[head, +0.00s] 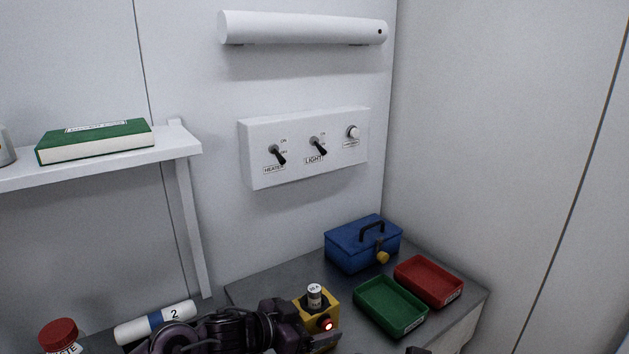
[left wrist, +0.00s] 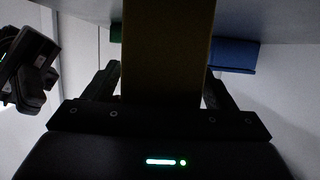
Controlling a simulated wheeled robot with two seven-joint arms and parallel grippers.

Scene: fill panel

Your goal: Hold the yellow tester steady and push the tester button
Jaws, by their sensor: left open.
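The yellow tester (head: 333,305) stands on the grey worktop, with a small white labelled cylinder (head: 314,296) upright in its top. Its button (head: 327,324) glows red on the front. My left gripper (head: 318,335) comes in from the left, against or very near the tester's lower front left. In the left wrist view the dim tester (left wrist: 165,50) lies between the two open fingers of my left gripper (left wrist: 162,85); contact cannot be told. A dark part of my right gripper (left wrist: 32,70) shows at the left there; its opening is unclear.
A green tray (head: 390,306), a red tray (head: 429,281) and a blue toolbox (head: 362,245) stand right of the tester. A switch panel (head: 305,180) is on the wall. A white roll (head: 155,323) and a red-lidded jar (head: 60,336) are at left, below a shelf (head: 100,165).

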